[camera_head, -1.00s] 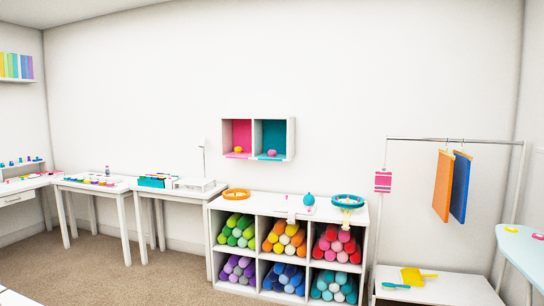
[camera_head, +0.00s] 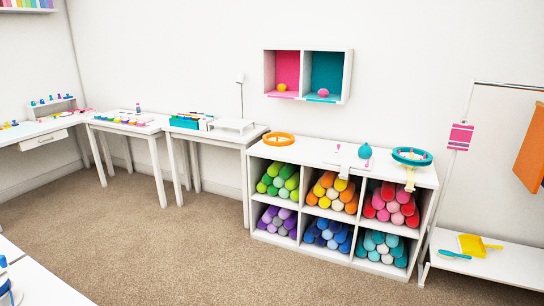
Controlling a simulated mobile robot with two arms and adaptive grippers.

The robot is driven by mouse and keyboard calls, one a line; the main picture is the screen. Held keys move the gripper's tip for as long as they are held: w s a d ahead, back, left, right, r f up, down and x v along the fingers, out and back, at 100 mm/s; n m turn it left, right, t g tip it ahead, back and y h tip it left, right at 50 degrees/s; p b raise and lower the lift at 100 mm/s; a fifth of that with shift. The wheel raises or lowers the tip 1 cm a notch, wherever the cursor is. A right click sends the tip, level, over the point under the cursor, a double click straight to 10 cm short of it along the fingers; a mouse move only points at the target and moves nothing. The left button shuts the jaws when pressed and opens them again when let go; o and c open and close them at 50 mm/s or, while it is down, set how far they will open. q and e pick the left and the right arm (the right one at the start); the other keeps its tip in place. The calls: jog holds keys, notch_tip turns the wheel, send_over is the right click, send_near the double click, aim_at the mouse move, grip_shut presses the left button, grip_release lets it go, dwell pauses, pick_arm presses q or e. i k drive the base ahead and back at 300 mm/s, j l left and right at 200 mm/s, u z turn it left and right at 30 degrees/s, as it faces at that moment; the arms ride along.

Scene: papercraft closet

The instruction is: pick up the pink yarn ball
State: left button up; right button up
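A small pink ball (camera_head: 323,93), which looks like the pink yarn ball, sits at the bottom of the teal right compartment of a white wall box (camera_head: 348,78). The box hangs on the wall above a white cubby shelf. Neither of my grippers is in view.
The cubby shelf (camera_head: 312,149) holds rolls of many colours, with an orange ring (camera_head: 279,139), a teal ball (camera_head: 365,151) and a teal hoop (camera_head: 412,156) on top. White tables line the left. A clothes rack (camera_head: 455,125) stands right. The carpet (camera_head: 170,235) in front is clear.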

aim_at(322, 93)
jog(key=i+z, duration=0.5)
jog(key=i, duration=1.05)
jog(key=i+j+u, duration=0.15)
jog(key=i+u, duration=0.7)
jog(key=i+l+u, duration=0.1)
jog(key=i+u, duration=0.3)
jog(key=i+j+u, duration=0.1)
jog(key=i+u, duration=0.15)
jog(key=i, duration=0.7)
jog(key=i+j+z, duration=0.1)
jog(key=i+z, duration=0.35)
jog(key=i+j+z, duration=0.2)
jog(key=z, duration=0.3)
jog(key=i+j+z, duration=0.45)
jog(key=k+l, duration=0.05)
jog(key=l, duration=0.05)
